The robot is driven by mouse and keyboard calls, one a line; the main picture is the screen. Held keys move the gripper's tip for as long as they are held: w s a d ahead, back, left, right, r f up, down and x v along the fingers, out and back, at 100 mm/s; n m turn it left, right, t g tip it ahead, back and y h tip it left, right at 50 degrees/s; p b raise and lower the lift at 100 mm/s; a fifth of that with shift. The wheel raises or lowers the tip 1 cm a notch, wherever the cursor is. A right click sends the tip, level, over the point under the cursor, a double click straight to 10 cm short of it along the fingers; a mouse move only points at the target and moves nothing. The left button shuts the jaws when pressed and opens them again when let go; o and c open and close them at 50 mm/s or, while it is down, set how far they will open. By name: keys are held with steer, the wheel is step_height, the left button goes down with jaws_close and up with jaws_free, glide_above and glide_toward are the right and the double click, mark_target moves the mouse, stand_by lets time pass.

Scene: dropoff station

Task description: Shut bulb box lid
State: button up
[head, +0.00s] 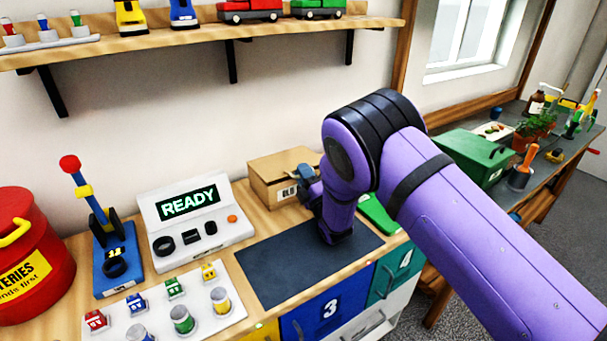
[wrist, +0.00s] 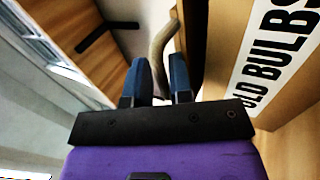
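The bulb box (head: 268,190) is a brown cardboard box at the back of the bench in the head view, right of the READY console. In the wrist view its side (wrist: 262,70) fills the right, with a white label reading "OLD BULBS". My gripper (head: 304,179) is beside the box's right end; my arm covers part of that area. In the wrist view the two blue fingers (wrist: 162,62) stand apart beside the box. A curved grey-brown strip shows beyond and between the fingertips; I cannot tell whether it touches them. The lid's exact angle is unclear.
A dark mat (head: 290,265) lies in front of the box. The READY console (head: 193,218) stands to the left. A green case (head: 470,155) is on the bench at right. A wooden shelf (head: 200,40) with toys runs above the bench.

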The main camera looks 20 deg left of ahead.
steer(key=shift+d, duration=0.1)
steer(key=shift+s+d+f, duration=0.15)
steer(key=shift+s+f, duration=0.05)
steer(key=s+d, duration=0.8)
steer(key=d, duration=0.1)
steer(key=shift+d, duration=0.25)
steer(key=shift+f, duration=0.1)
